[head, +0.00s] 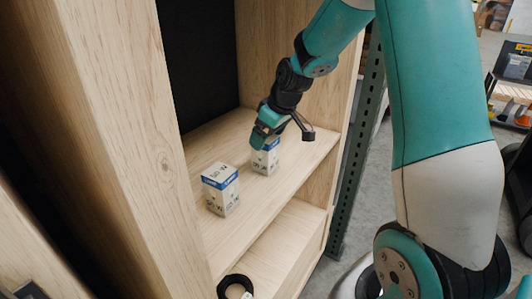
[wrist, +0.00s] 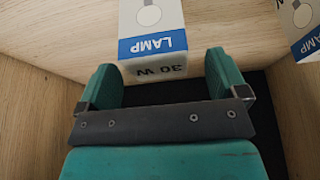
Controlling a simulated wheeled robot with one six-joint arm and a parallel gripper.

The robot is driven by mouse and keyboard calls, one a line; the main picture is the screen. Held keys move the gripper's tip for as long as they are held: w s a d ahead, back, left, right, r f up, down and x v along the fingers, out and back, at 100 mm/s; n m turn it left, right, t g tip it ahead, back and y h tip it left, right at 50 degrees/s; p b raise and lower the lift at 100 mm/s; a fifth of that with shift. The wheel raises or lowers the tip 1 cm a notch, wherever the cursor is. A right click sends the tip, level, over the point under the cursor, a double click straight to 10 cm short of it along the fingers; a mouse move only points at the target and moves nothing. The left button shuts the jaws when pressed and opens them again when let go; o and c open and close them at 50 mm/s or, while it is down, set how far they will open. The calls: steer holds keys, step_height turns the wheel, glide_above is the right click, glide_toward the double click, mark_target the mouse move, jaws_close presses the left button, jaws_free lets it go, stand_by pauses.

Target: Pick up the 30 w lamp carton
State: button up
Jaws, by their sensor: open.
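The 30 W lamp carton (wrist: 150,58), white with a blue LAMP band, shows in the wrist view between and beyond the fingertips. Its printing "30 W" is upside down there. In the head view this carton (head: 266,161) appears to be the farther one on the wooden shelf, its top partly hidden by my gripper (head: 259,141). My gripper is open, with one finger to each side of the carton in the wrist view (wrist: 165,76). The left finger looks close to the carton, and a wider gap shows on the right. I cannot tell whether anything touches.
A second, similar blue-and-white carton (head: 220,189) stands nearer on the same shelf (head: 262,205). A carton (wrist: 303,28) also shows at the wrist view's right edge. Wooden side panels flank the shelf. A black ring (head: 235,283) lies on the lower shelf.

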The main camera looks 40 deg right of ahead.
mark_target(265, 161)
steer(key=x, duration=0.4)
steer(key=shift+d+p, duration=0.1)
steer(key=shift+p, duration=0.2)
steer(key=c, duration=1)
steer(key=shift+r, duration=0.1)
